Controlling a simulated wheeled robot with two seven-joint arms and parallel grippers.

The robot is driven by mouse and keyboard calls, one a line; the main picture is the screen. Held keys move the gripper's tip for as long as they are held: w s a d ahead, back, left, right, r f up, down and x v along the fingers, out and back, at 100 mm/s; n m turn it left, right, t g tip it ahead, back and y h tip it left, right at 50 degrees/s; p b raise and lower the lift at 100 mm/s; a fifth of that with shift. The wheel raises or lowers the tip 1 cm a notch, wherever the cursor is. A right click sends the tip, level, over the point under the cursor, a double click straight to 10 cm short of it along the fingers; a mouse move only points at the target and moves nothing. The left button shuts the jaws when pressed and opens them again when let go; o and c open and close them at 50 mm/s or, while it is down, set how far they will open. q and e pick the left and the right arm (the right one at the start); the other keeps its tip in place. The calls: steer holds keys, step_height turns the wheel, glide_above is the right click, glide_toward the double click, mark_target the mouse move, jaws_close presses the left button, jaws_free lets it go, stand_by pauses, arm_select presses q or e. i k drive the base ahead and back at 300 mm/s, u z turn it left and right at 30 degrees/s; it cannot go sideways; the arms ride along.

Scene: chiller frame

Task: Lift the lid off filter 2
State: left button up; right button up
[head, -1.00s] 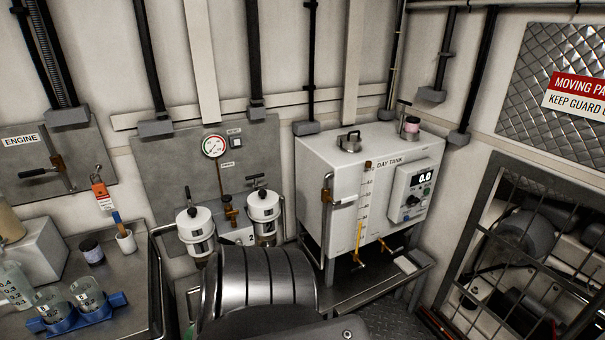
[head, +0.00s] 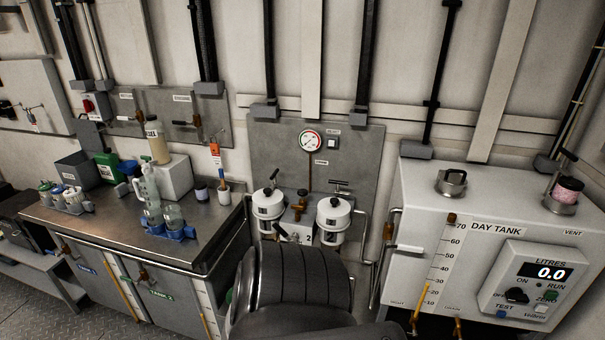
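Two white filter canisters stand side by side at a grey wall panel in the middle of the head view. The right canister (head: 332,222) is closest to a plate marked 2 (head: 308,238). Its white lid (head: 334,205) is on, with a dark T-handle (head: 338,186) on top. The left canister (head: 268,209) also has its lid on, with a similar handle. A brass valve (head: 299,202) sits between them. The canisters' lower parts are partly hidden by a large dark ribbed part of mine in the foreground. Neither of my grippers is in view.
A white day tank (head: 480,262) stands close on the right. A steel bench (head: 105,232) with bottles, beakers and a blue rack (head: 170,233) is on the left. A bent rail (head: 363,240) runs beside the right canister. A pressure gauge (head: 311,141) hangs above the canisters.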

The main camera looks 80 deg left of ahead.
mark_target(334, 213)
steer(key=u, duration=0.85)
steer(key=i, duration=0.85)
steer(key=u, duration=0.8)
